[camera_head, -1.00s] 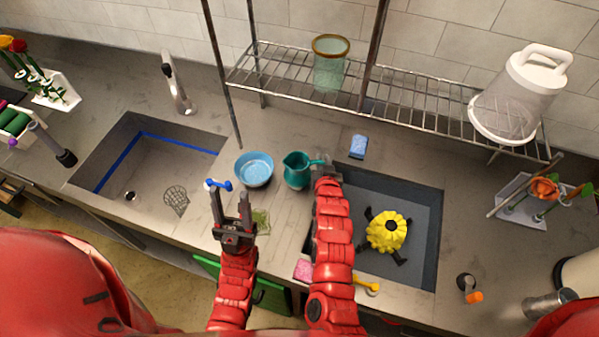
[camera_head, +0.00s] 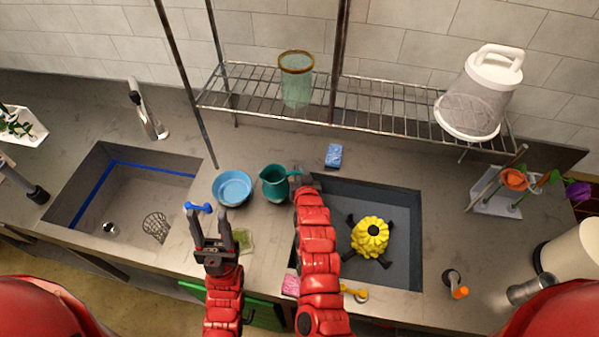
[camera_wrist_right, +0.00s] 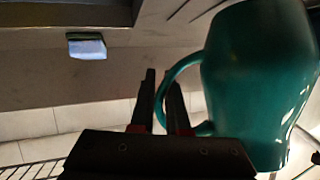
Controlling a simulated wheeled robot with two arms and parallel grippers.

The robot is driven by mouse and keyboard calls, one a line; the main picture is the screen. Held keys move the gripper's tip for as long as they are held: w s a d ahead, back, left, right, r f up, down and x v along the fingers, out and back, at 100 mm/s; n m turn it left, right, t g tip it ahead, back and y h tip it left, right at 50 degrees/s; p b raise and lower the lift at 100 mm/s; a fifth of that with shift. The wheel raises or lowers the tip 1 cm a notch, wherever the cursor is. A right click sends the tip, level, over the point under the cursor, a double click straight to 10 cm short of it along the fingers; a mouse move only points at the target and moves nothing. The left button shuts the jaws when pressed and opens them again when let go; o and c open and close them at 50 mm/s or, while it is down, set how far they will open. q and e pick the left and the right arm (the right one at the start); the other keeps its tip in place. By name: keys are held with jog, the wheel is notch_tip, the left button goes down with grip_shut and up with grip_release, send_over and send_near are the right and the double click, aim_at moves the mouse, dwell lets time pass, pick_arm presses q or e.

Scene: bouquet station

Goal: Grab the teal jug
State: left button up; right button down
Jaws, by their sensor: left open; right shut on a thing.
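The teal jug (camera_head: 274,183) stands on the counter between the blue bowl and the right sink, with its handle toward the right. It fills the right side of the right wrist view (camera_wrist_right: 262,80). My right gripper (camera_head: 303,180) is at the handle, its fingers (camera_wrist_right: 170,105) closed on the handle in the right wrist view. In the head view its fingertips are partly hidden by the arm. My left gripper (camera_head: 211,222) is open and empty above the counter, left of and nearer than the jug.
A blue bowl (camera_head: 232,187) stands just left of the jug. A blue sponge (camera_head: 334,155) lies behind the right sink (camera_head: 409,250), which holds a yellow object (camera_head: 370,237). A wire shelf (camera_head: 370,118) with a glass vase (camera_head: 296,80) is above the back counter.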

notch_tip(320, 180, up, 2)
jog(key=shift+p, duration=0.35)
jog(key=p, duration=0.8)
send_near(283, 190)
jog(key=shift+w+a+f, duration=0.65)
jog(key=shift+w+f, duration=0.05)
jog(key=shift+w, duration=0.05)
jog(key=shift+s+f, duration=0.1)
jog(key=shift+s, duration=0.05)
dwell(0.5)
